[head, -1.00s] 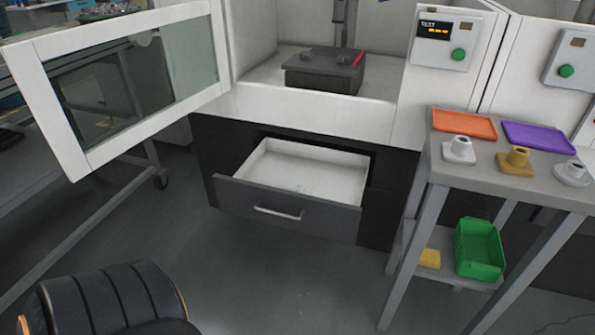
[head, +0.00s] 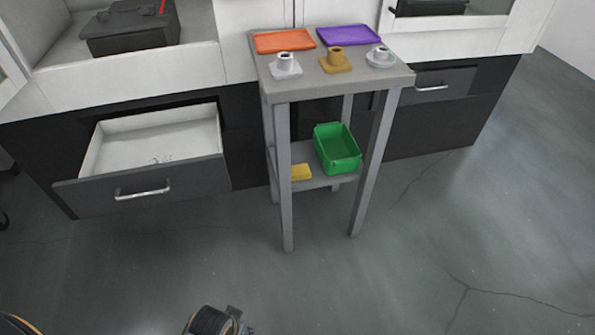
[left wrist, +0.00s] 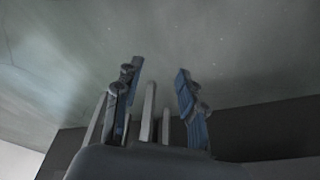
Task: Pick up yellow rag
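The yellow rag (head: 301,172) lies on the lower shelf of the grey stand in the head view, at its left side near a front leg. It looks like a small folded yellow block, just left of the green bin (head: 338,150). My left gripper (left wrist: 159,70) shows in the left wrist view with its two fingers apart and nothing between them. The rag does not show in that view. Dark parts of mine show at the bottom edge of the head view, well away from the rag. My right gripper cannot be made out.
The grey stand (head: 283,165) holds an orange tray (head: 284,42), a purple tray (head: 348,35) and several flanged parts on top. An open drawer (head: 150,172) juts out to its left. The floor in front is clear.

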